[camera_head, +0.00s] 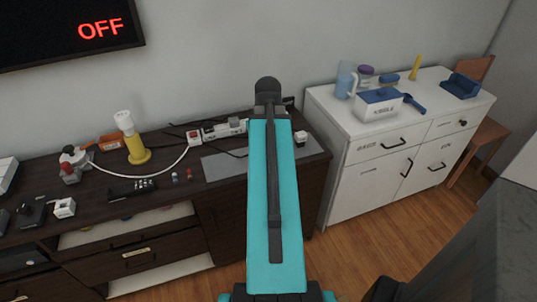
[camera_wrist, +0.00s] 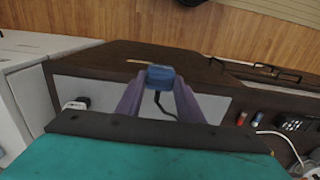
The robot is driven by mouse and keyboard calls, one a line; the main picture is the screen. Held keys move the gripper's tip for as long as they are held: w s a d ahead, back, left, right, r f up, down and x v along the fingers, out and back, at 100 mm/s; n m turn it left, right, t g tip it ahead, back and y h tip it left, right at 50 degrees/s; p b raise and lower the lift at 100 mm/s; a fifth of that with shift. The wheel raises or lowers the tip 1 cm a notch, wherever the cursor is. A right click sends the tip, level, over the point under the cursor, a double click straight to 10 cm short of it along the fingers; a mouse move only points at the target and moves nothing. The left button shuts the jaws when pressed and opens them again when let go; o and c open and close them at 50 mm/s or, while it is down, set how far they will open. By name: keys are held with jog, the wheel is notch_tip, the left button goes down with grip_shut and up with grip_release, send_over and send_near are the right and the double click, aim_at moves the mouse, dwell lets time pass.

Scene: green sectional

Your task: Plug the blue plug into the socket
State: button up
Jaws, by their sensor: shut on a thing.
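The blue plug (camera_wrist: 160,76) is held between the two purple fingertips of my gripper (camera_wrist: 160,84) in the wrist view. A dark cord hangs from the plug between the fingers. The plug is above the dark cabinet top, near its edge in that view. In the head view my arm hides the gripper and the plug. A white power strip (camera_head: 222,130) with a red switch (camera_head: 193,135) lies at the back of the dark cabinet, left of my arm. Its socket openings are too small to make out. The strip is not clearly visible in the wrist view.
The dark cabinet (camera_head: 225,205) carries a grey mat (camera_head: 217,168), a yellow-based white bottle (camera_head: 134,146), a black remote (camera_head: 131,189) and a small white block (camera_head: 300,138). A white cabinet (camera_head: 362,190) stands at right. A wall screen (camera_head: 60,28) reads OFF.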

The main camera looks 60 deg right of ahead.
dwell(0.4)
jog(key=w+a+r+n, duration=0.1)
jog(key=w+a+n, duration=0.2)
jog(key=w+a, duration=0.6)
jog(key=w+a+n, duration=0.3)
jog(key=w+a, duration=0.4)
jog(key=w, duration=0.5)
jog(key=w+a+n, duration=0.3)
jog(key=w+a, duration=0.2)
jog(key=a, duration=0.9)
jog(key=w+a+r+n, duration=0.1)
jog(key=w+a+n, duration=0.3)
jog(key=a, duration=1)
jog(key=shift+w+r, duration=0.25)
jog(key=shift+w, duration=0.9)
